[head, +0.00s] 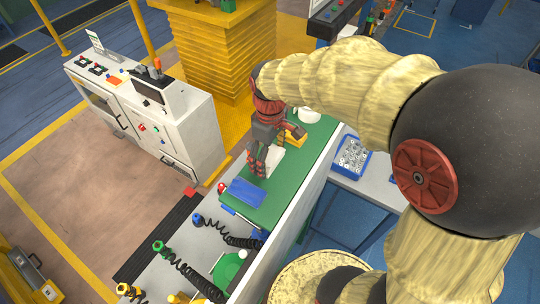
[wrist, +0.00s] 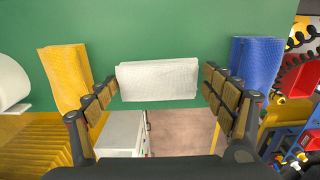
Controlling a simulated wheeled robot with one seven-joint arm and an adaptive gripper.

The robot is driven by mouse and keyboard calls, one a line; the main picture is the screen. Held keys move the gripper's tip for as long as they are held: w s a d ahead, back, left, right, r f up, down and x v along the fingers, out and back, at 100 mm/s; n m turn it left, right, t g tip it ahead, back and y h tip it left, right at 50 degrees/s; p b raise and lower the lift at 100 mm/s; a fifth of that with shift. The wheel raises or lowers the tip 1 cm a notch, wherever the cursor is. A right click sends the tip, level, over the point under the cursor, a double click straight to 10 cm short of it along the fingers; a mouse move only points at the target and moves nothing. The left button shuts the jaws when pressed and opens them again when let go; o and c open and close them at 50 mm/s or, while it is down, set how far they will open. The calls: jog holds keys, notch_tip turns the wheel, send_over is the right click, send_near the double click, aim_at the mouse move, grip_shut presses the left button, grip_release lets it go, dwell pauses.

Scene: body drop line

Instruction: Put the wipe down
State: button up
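The white wipe (wrist: 157,80) lies on the green mat (wrist: 150,30) near its edge, between my fingertips in the wrist view. My gripper (wrist: 160,84) is spread wide, with one finger at each end of the white wipe and seemingly a small gap on each side. In the head view my gripper (head: 257,160) points down over the mat, and part of the white wipe (head: 275,160) shows behind it. A yellow wipe (wrist: 64,75) lies to the left and a blue wipe (wrist: 256,62) to the right in the wrist view. Whether the fingertips touch the mat is hidden.
A white round object (head: 310,115) stands at the mat's far end. Coiled black hoses (head: 225,233) run along the bench's near part. A blue tray of parts (head: 351,158) sits on a table to the right. A white machine cabinet (head: 150,115) stands left, across the floor.

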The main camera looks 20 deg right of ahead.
aim_at(270, 156)
jog(key=shift+o, duration=0.9)
jog(key=shift+r, duration=0.4)
notch_tip(270, 156, up, 11)
jog(key=b, duration=0.1)
jog(key=s+m+t, duration=0.5)
jog(key=s+m, duration=0.2)
jog(key=s, duration=0.7)
jog(key=shift+t, duration=0.3)
jog(key=shift+w+r, duration=0.1)
